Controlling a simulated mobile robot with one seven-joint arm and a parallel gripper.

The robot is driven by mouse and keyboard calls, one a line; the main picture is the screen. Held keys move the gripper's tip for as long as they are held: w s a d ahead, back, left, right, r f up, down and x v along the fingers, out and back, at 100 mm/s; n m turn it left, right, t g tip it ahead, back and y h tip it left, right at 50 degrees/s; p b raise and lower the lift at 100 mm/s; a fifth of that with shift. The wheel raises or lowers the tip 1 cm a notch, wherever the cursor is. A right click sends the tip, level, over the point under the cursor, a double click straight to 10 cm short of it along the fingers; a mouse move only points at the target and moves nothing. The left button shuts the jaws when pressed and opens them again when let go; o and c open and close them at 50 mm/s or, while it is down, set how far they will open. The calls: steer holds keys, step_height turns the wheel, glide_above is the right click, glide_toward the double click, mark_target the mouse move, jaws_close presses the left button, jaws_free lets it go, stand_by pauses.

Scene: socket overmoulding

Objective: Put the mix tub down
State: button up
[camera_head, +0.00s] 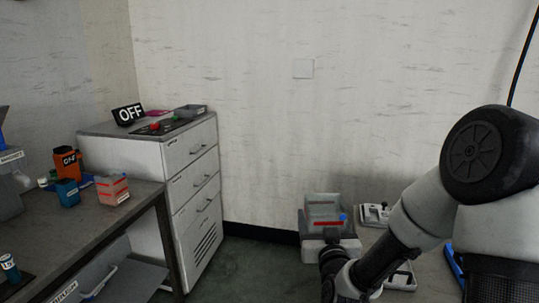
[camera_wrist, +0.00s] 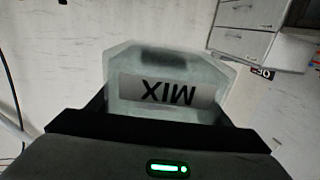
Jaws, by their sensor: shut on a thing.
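The mix tub (camera_head: 324,207) is a translucent, pale greenish tub with a red line on its side. My gripper (camera_head: 328,243) is shut on it and holds it in front of the wall. In the wrist view the tub (camera_wrist: 200,65) fills the middle, with its MIX label upside down in that picture. The dark fingers of my gripper (camera_wrist: 160,118) lie at its near edge. I cannot tell whether the tub's underside touches anything.
A bench (camera_head: 368,238) at the right bears a grey fixture (camera_head: 375,214) and a light tray (camera_head: 402,278). A workbench (camera_head: 138,195) with orange, blue and pink containers stands left. A drawer cabinet (camera_head: 193,165) carries an OFF sign (camera_head: 128,114). Floor between is clear.

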step_height(320, 180, up, 22)
steer(key=r+p, duration=0.1)
steer(key=p, duration=2)
steer(key=s+f, duration=0.3)
steer(key=f, duration=0.4)
steer(key=s+f, duration=0.3)
steer(key=f, duration=0.3)
steer(key=shift+s+d+f, duration=0.3)
steer(key=shift+d+f, duration=0.05)
steer(key=shift+f, duration=0.05)
steer(key=shift+a, duration=0.1)
steer(key=m+g+h+b, duration=0.3)
steer(key=m+h+b, duration=0.6)
steer(key=b, duration=1.1)
glide_above(442, 288)
steer(key=shift+n+h, duration=0.8)
steer(key=shift+n, duration=0.1)
steer(key=shift+f, duration=9.9)
